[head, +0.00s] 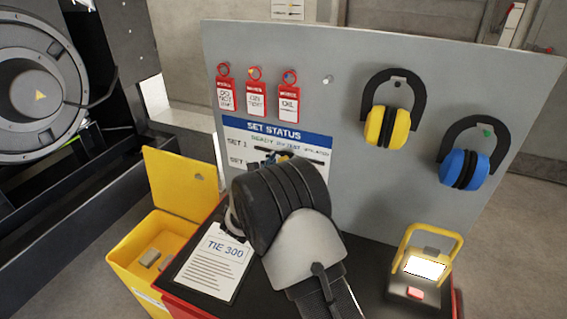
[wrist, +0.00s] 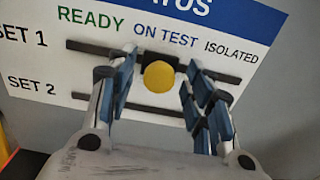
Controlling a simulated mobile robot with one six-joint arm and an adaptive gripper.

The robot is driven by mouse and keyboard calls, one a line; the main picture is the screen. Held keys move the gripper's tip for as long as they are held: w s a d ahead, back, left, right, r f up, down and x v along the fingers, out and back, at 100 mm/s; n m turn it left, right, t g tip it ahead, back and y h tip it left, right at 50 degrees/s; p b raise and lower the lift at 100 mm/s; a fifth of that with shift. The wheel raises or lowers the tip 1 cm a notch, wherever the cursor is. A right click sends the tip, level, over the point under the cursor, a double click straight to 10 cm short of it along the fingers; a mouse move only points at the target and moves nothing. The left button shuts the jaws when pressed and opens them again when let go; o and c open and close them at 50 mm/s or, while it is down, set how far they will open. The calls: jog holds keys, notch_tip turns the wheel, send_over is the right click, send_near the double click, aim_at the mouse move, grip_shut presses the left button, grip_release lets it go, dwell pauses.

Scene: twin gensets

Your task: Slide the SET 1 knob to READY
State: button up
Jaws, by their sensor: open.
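The SET STATUS board (head: 275,130) hangs on the grey panel; its READY, ON TEST and ISOLATED headings show in the wrist view (wrist: 230,25). A yellow round knob (wrist: 158,77) on a black slider sits on the SET 1 rail (wrist: 95,48), below ON TEST and right of READY. My gripper (wrist: 158,74) is open, with one blue-padded finger on each side of the knob; I cannot tell whether either touches it. The SET 2 rail (wrist: 84,96) runs below, partly hidden by the fingers. In the head view my wrist hides much of the board's lower part.
Red tags (head: 255,98) hang above the board. Yellow earmuffs (head: 387,127) and blue earmuffs (head: 464,170) hang to the right. A TIE 300 sheet (head: 213,265), a yellow work lamp (head: 424,268) and an open yellow box (head: 135,248) are lower down.

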jog(key=shift+x, duration=1.05)
grip_shut()
